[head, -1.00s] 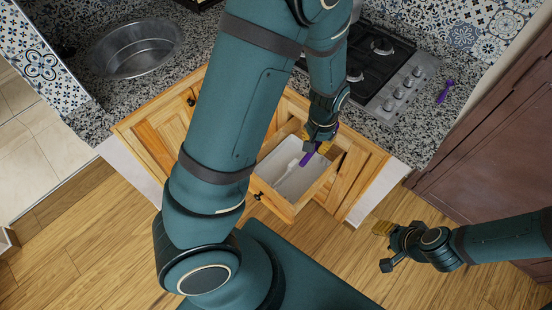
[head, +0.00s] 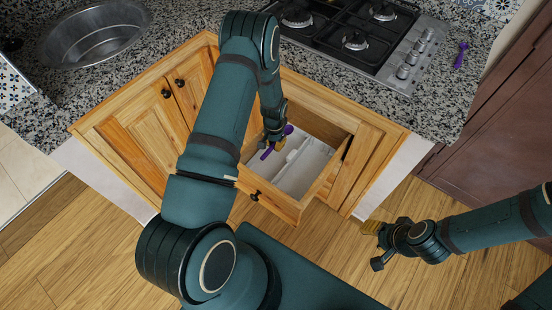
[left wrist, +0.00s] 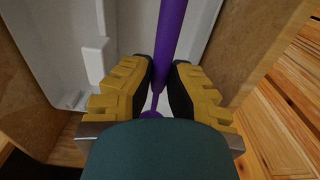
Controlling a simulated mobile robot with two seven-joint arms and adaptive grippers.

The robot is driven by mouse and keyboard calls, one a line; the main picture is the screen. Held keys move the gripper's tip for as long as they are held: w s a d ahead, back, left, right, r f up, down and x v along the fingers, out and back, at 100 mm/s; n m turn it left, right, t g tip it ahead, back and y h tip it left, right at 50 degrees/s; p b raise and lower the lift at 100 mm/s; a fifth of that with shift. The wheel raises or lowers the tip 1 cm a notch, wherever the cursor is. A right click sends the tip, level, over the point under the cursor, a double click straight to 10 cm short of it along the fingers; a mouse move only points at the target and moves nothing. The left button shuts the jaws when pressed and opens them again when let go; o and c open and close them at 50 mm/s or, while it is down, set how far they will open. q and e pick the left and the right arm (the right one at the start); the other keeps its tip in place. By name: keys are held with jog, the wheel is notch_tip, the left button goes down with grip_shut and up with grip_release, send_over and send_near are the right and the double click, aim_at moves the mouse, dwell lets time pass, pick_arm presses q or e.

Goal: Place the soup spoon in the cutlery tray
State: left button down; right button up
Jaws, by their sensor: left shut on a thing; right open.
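The soup spoon, a purple piece (head: 267,154), is held in my left gripper (head: 276,137), over the open drawer. In the left wrist view its straight purple handle (left wrist: 172,42) runs between the yellow-padded fingers of my left gripper (left wrist: 160,92), which are shut on it; its bowl is not clear. The white cutlery tray (head: 305,165) lies inside the drawer below, and its pale floor and a divider (left wrist: 92,62) show in the left wrist view. Whether the spoon touches the tray I cannot tell. My right gripper (head: 374,245) is open and empty, over the floor at right.
The wooden drawer (head: 282,207) stands pulled out from the corner cabinet, its walls close around the left gripper. Another purple utensil (head: 461,55) lies on the granite counter right of the gas hob (head: 355,40). A steel sink (head: 95,35) is at upper left.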

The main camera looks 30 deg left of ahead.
aim_at(275, 159)
pick_arm(q)
notch_tip(275, 159, down, 9)
jog(key=shift+r+b, duration=0.1)
jog(key=shift+b, duration=0.9)
jog(key=c, duration=1.1)
grip_release()
jog(key=shift+c, duration=0.2)
notch_tip(275, 159, up, 12)
jog(key=p, duration=0.3)
jog(key=shift+r, duration=0.1)
